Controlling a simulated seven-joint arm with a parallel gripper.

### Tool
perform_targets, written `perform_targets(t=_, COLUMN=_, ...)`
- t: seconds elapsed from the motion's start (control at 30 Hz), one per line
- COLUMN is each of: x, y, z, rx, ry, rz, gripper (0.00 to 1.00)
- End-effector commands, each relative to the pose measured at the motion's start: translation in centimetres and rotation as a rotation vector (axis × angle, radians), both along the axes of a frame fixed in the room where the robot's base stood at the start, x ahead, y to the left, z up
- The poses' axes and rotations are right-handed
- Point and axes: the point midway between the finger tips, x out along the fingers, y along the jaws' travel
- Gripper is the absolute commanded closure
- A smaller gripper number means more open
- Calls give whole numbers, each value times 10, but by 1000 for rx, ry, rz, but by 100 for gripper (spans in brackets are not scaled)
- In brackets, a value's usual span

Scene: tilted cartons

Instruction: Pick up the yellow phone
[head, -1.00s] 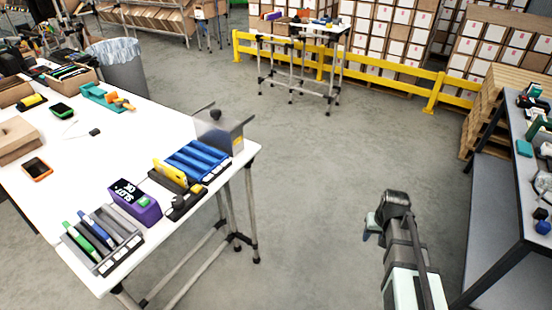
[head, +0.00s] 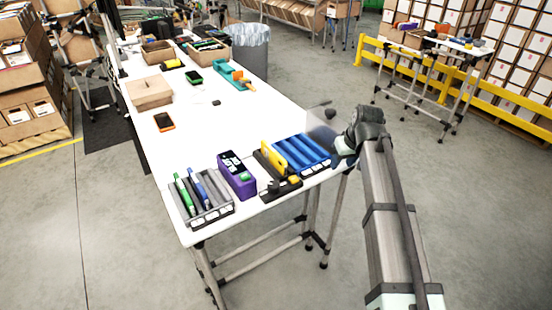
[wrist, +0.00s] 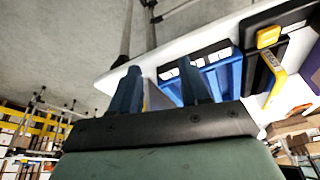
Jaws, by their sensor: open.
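The yellow phone (head: 273,157) stands on edge in a dark holder (head: 275,178) near the table's right end, between the purple box and the blue slotted tray.
The blue slotted tray (head: 302,151) lies between my gripper and the phone. A purple box (head: 237,176) and a grey tray (head: 203,205) with upright phones stand to the left. An orange-edged phone (head: 164,122) lies flat on the white table.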

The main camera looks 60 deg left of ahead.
Motion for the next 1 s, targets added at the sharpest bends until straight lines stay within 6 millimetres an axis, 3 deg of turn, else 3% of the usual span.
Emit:
perform_targets(t=0.03, x=-17, y=25, z=17, rx=12, ry=-7, rz=44, gripper=54)
perform_targets(t=0.2, x=-75, y=82, z=61, rx=41, ry=-22, rz=174, gripper=54)
perform_targets(t=0.4, x=-125, y=120, z=96, rx=64, ry=-34, rz=274, gripper=54)
perform_targets(t=0.5, x=-137, y=128, z=104, rx=69, ry=-37, rz=296, gripper=54)
perform_targets(t=0.67, x=-142, y=135, z=96, rx=69, ry=-37, rz=307, gripper=54)
perform_targets(t=1.0, x=-141, y=155, z=44, rx=69, ry=-36, rz=305, gripper=54)
